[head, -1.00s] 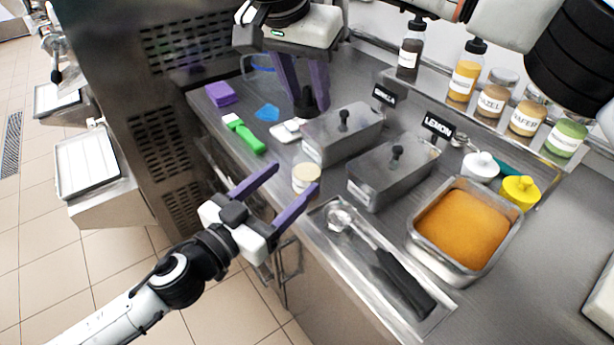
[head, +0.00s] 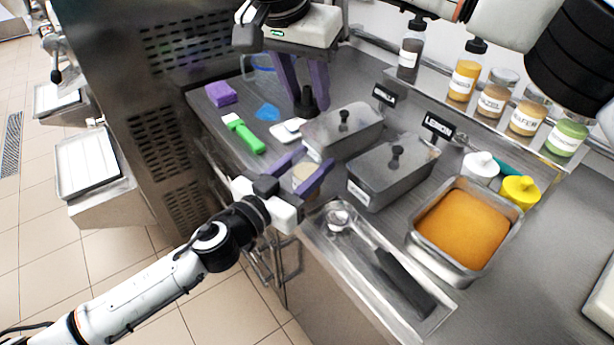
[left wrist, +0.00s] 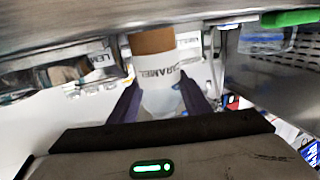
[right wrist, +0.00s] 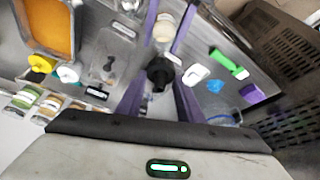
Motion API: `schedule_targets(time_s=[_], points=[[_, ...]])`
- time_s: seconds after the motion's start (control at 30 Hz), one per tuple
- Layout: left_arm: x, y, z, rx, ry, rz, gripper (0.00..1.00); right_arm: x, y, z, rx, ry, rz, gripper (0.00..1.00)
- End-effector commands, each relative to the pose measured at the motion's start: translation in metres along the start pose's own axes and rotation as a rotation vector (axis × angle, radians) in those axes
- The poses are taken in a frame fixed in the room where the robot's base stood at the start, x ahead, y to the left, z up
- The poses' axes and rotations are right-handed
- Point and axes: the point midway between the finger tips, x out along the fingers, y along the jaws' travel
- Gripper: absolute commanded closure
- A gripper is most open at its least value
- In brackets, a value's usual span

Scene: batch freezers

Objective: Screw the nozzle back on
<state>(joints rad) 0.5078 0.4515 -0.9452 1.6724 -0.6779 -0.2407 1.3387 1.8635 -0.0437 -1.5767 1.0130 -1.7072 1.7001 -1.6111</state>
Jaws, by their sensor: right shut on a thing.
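The black nozzle (head: 307,101) is between the fingers of my right gripper (head: 309,109), which is shut on it above the counter. It also shows as a dark piece in the right wrist view (right wrist: 160,73). The caramel bottle (left wrist: 160,85), with a white label and brown contents, stands near the counter's front edge. Its pale open-looking top (head: 304,174) shows in the head view, without a nozzle. My left gripper (head: 318,156) is open, low, with one finger on each side of the bottle. Whether the fingers touch it I cannot tell.
Two lidded steel tubs (head: 342,130) stand just behind and right of the bottle. A tray with a black-handled scoop (head: 404,283) lies to the right. A green brush (head: 243,133), purple sponge (head: 221,94) and blue piece (head: 267,112) lie to the left.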

Motion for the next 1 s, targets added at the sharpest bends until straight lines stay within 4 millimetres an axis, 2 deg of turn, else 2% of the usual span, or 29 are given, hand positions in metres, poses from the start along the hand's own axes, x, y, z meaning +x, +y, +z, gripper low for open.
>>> schedule_targets(time_s=[0.03, 0.2, 0.37, 0.6, 0.7, 1.0], points=[[0.0, 0.0, 0.0, 0.0, 0.0, 0.0, 0.69, 0.0, 0.0, 0.0, 0.0, 0.0, 0.0, 0.87], [0.0, 0.0, 0.0, 0.0, 0.0, 0.0, 0.97, 0.0, 0.0, 0.0, 0.0, 0.0, 0.0, 0.87], [0.0, 0.0, 0.0, 0.0, 0.0, 0.0, 0.97, 0.006, 0.0, 0.003, -0.001, 0.0, 0.001, 0.87], [0.0, 0.0, 0.0, 0.0, 0.0, 0.0, 0.97, 0.038, 0.001, 0.016, -0.001, 0.001, 0.002, 0.87], [0.0, 0.0, 0.0, 0.0, 0.0, 0.0, 0.97, 0.045, 0.0, 0.02, -0.001, 0.002, -0.001, 0.87], [0.0, 0.0, 0.0, 0.0, 0.0, 0.0, 0.97, 0.045, 0.0, 0.02, 0.001, 0.003, -0.001, 0.87]])
